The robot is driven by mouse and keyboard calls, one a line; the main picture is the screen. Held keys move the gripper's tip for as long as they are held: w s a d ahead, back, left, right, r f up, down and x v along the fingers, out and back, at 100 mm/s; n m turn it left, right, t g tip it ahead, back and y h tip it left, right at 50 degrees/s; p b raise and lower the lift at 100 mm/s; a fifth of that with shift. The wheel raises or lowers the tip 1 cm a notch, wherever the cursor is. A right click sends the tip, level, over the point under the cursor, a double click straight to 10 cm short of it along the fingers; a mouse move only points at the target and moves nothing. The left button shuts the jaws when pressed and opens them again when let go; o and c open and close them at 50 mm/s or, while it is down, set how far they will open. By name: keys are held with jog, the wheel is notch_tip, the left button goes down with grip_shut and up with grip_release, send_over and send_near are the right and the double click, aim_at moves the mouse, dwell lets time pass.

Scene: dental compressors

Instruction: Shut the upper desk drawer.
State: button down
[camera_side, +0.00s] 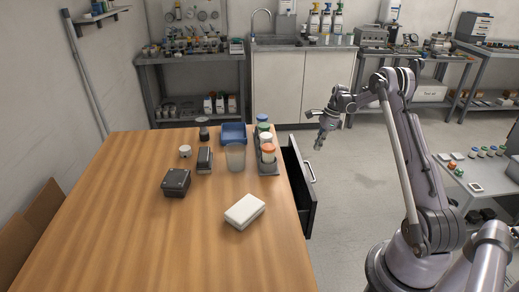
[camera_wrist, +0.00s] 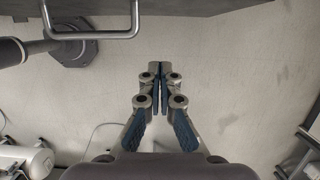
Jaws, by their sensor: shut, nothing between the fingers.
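The upper desk drawer (camera_side: 301,185) sticks out from the right side of the wooden desk. Its dark front carries a pale bar handle (camera_side: 309,173). In the wrist view the drawer front's edge (camera_wrist: 170,4) and its metal handle (camera_wrist: 92,34) show at the top left. My gripper (camera_side: 319,146) is in the air to the right of the drawer's far end, apart from it. In the wrist view my gripper (camera_wrist: 159,68) has its fingertips together and nothing between them. The inside of the drawer is mostly hidden from the side camera.
The wooden desk (camera_side: 130,240) holds a black box (camera_side: 176,182), a white box (camera_side: 245,211), a blue tray (camera_side: 233,133) and a rack of jars (camera_side: 268,168) near its right edge. Open floor (camera_side: 350,190) lies right of the drawer. A side table (camera_side: 480,175) stands farther right.

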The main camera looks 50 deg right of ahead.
aim_at(291, 164)
jog(key=w+a+f, duration=0.2)
jog(key=w+f, duration=0.4)
jog(key=f, duration=0.3)
jog(key=shift+a, duration=0.35)
dwell(0.4)
jog(key=shift+w+a, duration=1.2)
jog(key=shift+a, duration=0.05)
jog(key=shift+s+d, duration=0.1)
